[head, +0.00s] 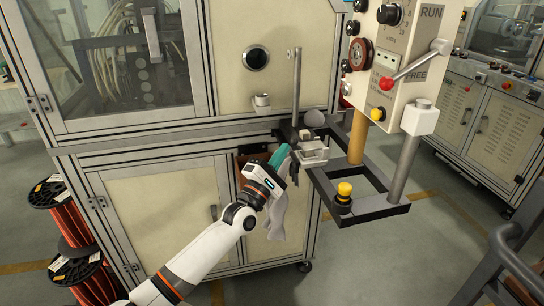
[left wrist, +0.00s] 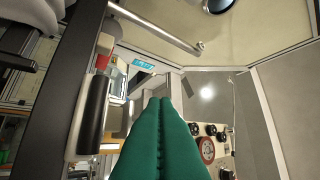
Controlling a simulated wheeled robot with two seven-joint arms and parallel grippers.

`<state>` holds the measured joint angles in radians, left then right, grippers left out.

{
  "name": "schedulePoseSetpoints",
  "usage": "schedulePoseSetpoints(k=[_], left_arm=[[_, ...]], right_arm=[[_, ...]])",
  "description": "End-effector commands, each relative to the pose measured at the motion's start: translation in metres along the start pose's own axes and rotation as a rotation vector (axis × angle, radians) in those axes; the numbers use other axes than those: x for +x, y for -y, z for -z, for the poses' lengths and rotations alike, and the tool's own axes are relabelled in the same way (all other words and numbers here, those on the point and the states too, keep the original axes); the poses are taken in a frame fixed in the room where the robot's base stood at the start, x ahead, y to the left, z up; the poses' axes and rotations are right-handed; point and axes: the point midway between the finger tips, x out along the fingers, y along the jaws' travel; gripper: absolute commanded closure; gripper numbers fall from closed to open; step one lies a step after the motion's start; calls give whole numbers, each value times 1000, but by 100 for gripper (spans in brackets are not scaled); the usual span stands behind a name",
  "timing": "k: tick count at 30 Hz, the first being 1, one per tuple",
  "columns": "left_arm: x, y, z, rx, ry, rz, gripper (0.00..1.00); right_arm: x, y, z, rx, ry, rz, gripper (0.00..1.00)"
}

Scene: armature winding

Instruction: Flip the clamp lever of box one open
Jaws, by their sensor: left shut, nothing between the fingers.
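A white control box (head: 408,50) marked RUN and FREE stands at the upper right of the head view, with a red-knobbed lever (head: 412,67) on its front. A small metal clamp-like block (head: 313,150) sits on the dark frame. I cannot tell which part is box one's clamp lever. My left gripper (head: 279,156) has green fingers, shut and empty, just left of that block, apart from the control box. In the left wrist view its fingers (left wrist: 165,105) are together; a black handle-like part (left wrist: 95,115) lies left of them. My right gripper is not in view.
The dark frame (head: 372,210) carries a yellow button (head: 344,189), a yellow post (head: 358,137) and an upright metal rod (head: 296,85). A grey cloth-like thing (head: 277,215) hangs below my gripper. A cabinet (head: 160,215) stands behind my arm. Wire spools (head: 75,270) stand at left.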

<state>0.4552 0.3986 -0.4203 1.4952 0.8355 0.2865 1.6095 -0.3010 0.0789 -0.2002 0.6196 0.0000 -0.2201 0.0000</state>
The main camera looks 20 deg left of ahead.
Motion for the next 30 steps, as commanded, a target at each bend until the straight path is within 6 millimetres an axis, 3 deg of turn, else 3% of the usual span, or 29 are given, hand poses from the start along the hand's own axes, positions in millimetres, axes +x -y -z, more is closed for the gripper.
schedulePoseSetpoints(k=[12, 30], left_arm=[[1, 0, 1, 3, 0, -3, 100], [12, 11, 3, 66, 0, -89, 100]], right_arm=[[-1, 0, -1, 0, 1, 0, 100], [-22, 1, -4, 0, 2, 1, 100]])
